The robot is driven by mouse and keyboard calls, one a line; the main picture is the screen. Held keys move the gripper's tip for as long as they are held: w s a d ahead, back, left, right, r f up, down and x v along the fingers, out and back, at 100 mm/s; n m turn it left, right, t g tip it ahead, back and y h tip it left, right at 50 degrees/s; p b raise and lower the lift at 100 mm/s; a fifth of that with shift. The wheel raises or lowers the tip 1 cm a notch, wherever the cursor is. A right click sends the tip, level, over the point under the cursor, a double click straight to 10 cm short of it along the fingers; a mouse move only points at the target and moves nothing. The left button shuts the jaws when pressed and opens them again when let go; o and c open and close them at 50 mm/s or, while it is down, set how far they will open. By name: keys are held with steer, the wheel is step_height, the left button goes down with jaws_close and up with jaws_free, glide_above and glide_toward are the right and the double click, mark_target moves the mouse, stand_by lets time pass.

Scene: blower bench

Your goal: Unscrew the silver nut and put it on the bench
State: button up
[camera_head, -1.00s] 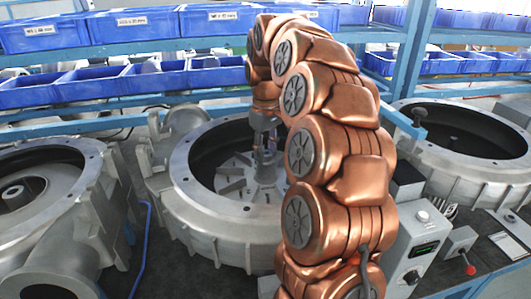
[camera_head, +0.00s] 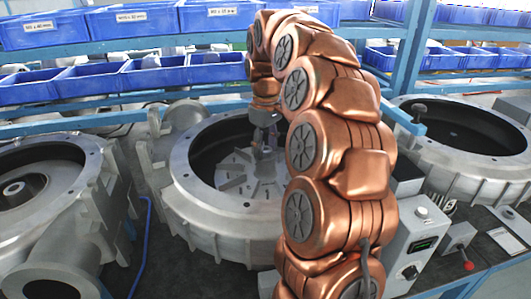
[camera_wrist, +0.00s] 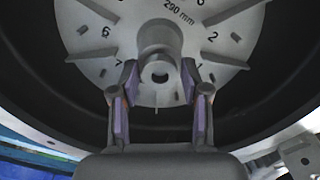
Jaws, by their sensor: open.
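My gripper (camera_wrist: 160,84) is open, its two purple-padded fingers spread to either side of the end of a grey central hub (camera_wrist: 160,48). The hub stands at the middle of a finned, numbered impeller (camera_wrist: 105,30) inside a round blower housing. In the head view my gripper (camera_head: 265,140) reaches down into the middle blower housing (camera_head: 215,235), over the impeller (camera_head: 235,182). My arm hides the housing's right side.
Other blower housings stand at the left (camera_head: 85,170) and right (camera_head: 465,185). A grey control box (camera_head: 418,245) stands on the dark bench (camera_head: 505,285) at the right. Blue bins (camera_head: 130,22) line the racks behind.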

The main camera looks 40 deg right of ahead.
steer(key=shift+f+m+b, duration=0.2)
steer(key=shift+m+b, duration=0.95)
steer(key=shift+m, duration=0.05)
steer(key=m+b, duration=0.2)
steer(key=m, duration=0.1)
steer(key=shift+m+b, duration=0.3)
steer(key=shift+b, duration=0.05)
steer(key=m+b, duration=0.3)
steer(key=m, duration=0.2)
steer(key=shift+m+b, duration=0.35)
steer(key=shift+m, duration=0.05)
steer(key=shift+r+m, duration=0.2)
steer(key=shift+m, duration=0.8)
steer(key=m, duration=0.4)
steer(key=shift+m, duration=0.4)
steer(key=m, duration=0.6)
